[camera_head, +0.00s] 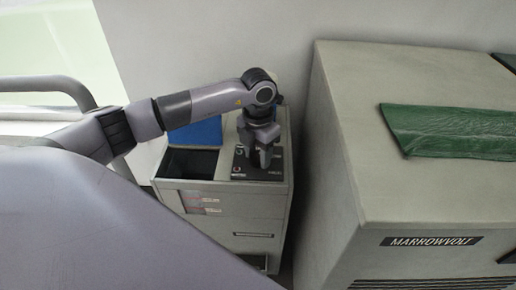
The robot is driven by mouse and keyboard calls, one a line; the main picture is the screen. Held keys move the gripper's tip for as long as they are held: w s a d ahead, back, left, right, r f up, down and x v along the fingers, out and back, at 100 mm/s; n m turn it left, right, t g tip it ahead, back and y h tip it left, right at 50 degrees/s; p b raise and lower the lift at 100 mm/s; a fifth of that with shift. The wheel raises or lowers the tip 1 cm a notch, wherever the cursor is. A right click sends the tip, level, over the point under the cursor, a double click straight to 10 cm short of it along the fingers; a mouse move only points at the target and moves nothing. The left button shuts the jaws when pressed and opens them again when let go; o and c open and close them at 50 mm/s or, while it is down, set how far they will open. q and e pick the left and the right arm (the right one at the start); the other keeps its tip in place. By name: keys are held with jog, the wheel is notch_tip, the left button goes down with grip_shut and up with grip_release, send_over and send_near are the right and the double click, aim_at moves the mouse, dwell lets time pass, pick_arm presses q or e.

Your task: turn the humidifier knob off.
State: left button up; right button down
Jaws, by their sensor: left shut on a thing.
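The humidifier (232,217) is the small beige cabinet in the middle of the head view, with a dark control panel (240,172) on its top. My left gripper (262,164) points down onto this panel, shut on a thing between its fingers. The fingers cover what they hold; by its place it is the humidifier knob, but I cannot see the knob or which way it is turned. Small pale and red marks show on the panel beside the fingers. My right gripper is not in view.
A dark opening (190,163) and a blue panel (196,133) are left of the control panel. A grey rail (45,84) is at the left.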

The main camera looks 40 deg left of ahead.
aim_at(258, 156)
pick_arm(q)
jog(key=shift+r+n+p, duration=0.1)
jog(key=shift+n+p, duration=0.6)
jog(key=shift+n, duration=1)
jog(key=o, duration=1.1)
jog(key=shift+c, duration=0.2)
notch_tip(258, 156, up, 7)
jog(key=shift+r+p, duration=0.1)
jog(key=shift+p, duration=0.35)
